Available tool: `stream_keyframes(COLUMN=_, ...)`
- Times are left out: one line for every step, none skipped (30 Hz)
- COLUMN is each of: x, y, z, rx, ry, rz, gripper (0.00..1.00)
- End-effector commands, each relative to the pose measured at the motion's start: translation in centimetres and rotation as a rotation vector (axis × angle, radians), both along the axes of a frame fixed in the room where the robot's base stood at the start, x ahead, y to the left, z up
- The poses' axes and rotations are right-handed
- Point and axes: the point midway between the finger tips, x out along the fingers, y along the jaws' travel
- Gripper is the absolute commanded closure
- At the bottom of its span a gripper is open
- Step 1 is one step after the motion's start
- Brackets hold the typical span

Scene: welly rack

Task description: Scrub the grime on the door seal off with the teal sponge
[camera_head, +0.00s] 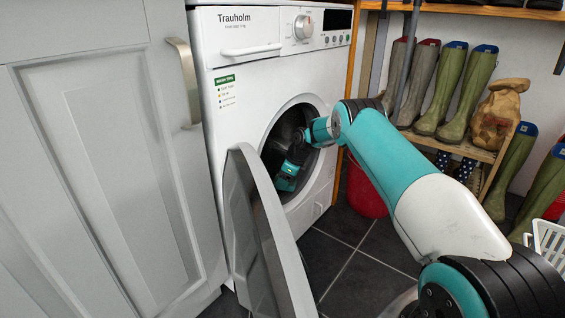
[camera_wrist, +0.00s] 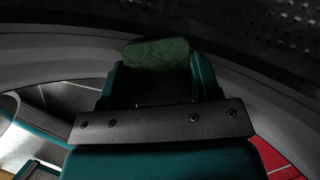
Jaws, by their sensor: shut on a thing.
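My gripper (camera_head: 287,181) reaches through the open round doorway of the white washing machine (camera_head: 245,85), low in the opening. In the wrist view my gripper (camera_wrist: 158,85) is shut on the sponge (camera_wrist: 158,54), which looks dark green in the shade and sticks out between the fingers. The sponge is close to the grey door seal (camera_wrist: 262,85), which curves around it; I cannot tell whether they touch. The seal is mostly hidden in the head view. No grime can be made out on the part of the seal in view.
The machine's door (camera_head: 262,235) stands open at the left of my arm. A grey cupboard (camera_head: 105,170) is at the left. A red bucket (camera_head: 365,190) stands behind my arm. The welly rack (camera_head: 465,148) with several boots and a paper bag (camera_head: 497,112) is at the right.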

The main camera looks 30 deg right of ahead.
Motion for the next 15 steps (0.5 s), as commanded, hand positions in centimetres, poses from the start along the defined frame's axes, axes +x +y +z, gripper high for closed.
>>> stream_keyframes(x=0.0, y=0.1, z=0.9, rx=0.0, ry=0.0, rz=0.001, gripper=0.62)
stream_keyframes(x=0.0, y=0.1, z=1.2, rx=0.0, ry=0.0, rz=0.001, gripper=0.62)
stream_keyframes(x=0.0, y=0.1, z=1.6, rx=0.0, ry=0.0, rz=0.001, gripper=0.62)
stream_keyframes(x=0.0, y=0.0, z=1.9, rx=0.0, ry=0.0, rz=0.0, gripper=0.62)
stream_keyframes(x=0.0, y=0.0, z=2.1, rx=0.0, ry=0.0, rz=0.0, gripper=0.62)
stream_keyframes(x=0.0, y=0.0, z=2.5, rx=-0.001, ry=-0.001, rz=0.0, gripper=0.62)
stream_keyframes(x=0.0, y=-0.1, z=2.8, rx=-0.001, ry=-0.001, rz=0.0, gripper=0.62)
stream_keyframes(x=0.0, y=-0.1, z=3.1, rx=0.0, ry=0.0, rz=-0.001, gripper=0.62)
stream_keyframes(x=0.0, y=-0.1, z=3.4, rx=0.0, ry=0.0, rz=-0.001, gripper=0.62)
stream_keyframes(x=0.0, y=-0.2, z=3.7, rx=0.0, ry=0.0, rz=-0.001, gripper=0.62)
stream_keyframes(x=0.0, y=-0.2, z=4.0, rx=0.0, ry=0.0, rz=-0.002, gripper=0.62)
stream_keyframes(x=-0.1, y=-0.2, z=4.3, rx=0.0, ry=0.0, rz=-0.002, gripper=0.62)
stream_keyframes(x=-0.1, y=-0.2, z=4.6, rx=-0.001, ry=-0.001, rz=-0.003, gripper=0.62)
stream_keyframes(x=-0.1, y=-0.3, z=4.8, rx=-0.001, ry=0.0, rz=-0.004, gripper=0.62)
stream_keyframes(x=-0.1, y=-0.4, z=5.1, rx=-0.001, ry=0.0, rz=-0.004, gripper=0.62)
